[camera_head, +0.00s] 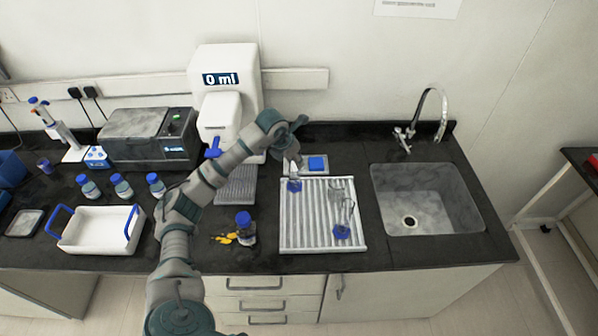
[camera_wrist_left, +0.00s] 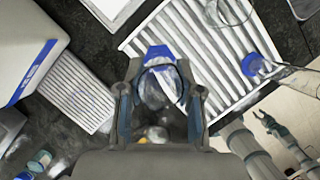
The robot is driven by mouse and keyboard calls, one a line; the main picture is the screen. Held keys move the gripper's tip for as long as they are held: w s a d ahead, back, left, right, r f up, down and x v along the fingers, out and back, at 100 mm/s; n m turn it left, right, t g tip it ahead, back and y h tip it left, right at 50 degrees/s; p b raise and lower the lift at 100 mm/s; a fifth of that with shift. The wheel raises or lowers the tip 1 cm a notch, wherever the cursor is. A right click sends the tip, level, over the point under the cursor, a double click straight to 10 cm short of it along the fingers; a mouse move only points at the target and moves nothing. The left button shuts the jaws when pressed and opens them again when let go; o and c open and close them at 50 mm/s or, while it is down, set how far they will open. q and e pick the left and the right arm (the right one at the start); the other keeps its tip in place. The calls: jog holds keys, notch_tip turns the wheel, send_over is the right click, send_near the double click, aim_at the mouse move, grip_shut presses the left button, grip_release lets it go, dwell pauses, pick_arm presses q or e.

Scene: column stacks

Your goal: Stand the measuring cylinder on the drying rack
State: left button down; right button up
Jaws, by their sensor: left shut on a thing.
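My left gripper (camera_head: 291,160) is shut on the clear measuring cylinder (camera_wrist_left: 154,92), whose blue base (camera_wrist_left: 158,54) shows beyond the fingers in the left wrist view. In the head view the blue base (camera_head: 294,185) is over the upper left of the white ribbed drying rack (camera_head: 309,238). I cannot tell whether the base touches the rack. The rack's ribs also show in the left wrist view (camera_wrist_left: 205,60). A small part of what looks like my right gripper (camera_wrist_left: 265,118) shows at the lower right there, too small to judge.
Another clear glass vessel with a blue part (camera_head: 341,231) is on the rack's right side. A sink (camera_head: 428,199) lies to the right. A blue-capped bottle (camera_head: 245,230) stands left of the rack beside a yellow patch. A dispenser (camera_head: 227,95) stands behind.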

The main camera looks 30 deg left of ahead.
aim_at(291, 167)
pick_arm(q)
jog(key=f, duration=0.3)
jog(key=a+f, duration=0.1)
jog(key=shift+w+f, duration=0.25)
jog(key=shift+f, duration=0.1)
jog(key=shift+a, duration=0.1)
jog(key=c, duration=1)
grip_release()
jog(key=shift+s, duration=0.1)
jog(key=shift+o, duration=1.2)
jog(key=shift+d, duration=0.3)
jog(key=shift+d+r, duration=0.1)
jog(key=shift+r, duration=0.25)
jog(key=b+v, duration=0.1)
jog(key=v, duration=1)
jog(key=shift+r, duration=0.25)
pick_arm(e)
jog(key=shift+w+a+f, duration=0.15)
jog(key=shift+w+f, duration=0.3)
jog(key=shift+w, duration=0.05)
